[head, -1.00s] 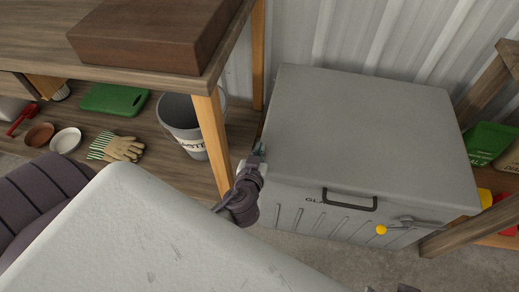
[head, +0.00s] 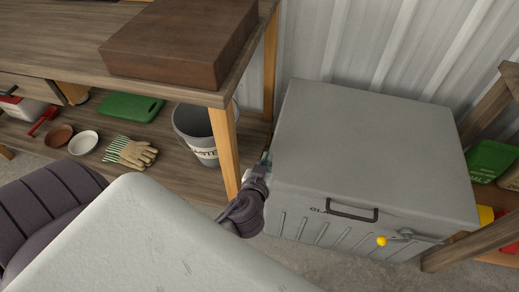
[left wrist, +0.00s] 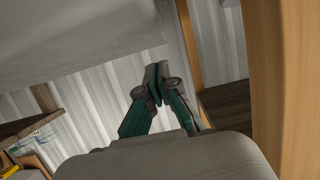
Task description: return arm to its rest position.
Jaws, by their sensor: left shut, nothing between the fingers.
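My left gripper (head: 265,159) is beside the left edge of a closed grey lidded bin (head: 370,140), between the bin and the wooden leg of a workbench. In the left wrist view the left gripper (left wrist: 156,72) has its green-grey fingers together at the tips, with nothing between them. The wooden leg (left wrist: 285,80) stands close on the right in that view. I cannot tell whether the gripper touches the bin. My right gripper does not show.
The workbench (head: 60,35) carries a brown block (head: 180,45). Its lower shelf holds a waste bucket (head: 195,135), gloves (head: 135,152), a green board (head: 130,106) and bowls. Corrugated wall stands behind.

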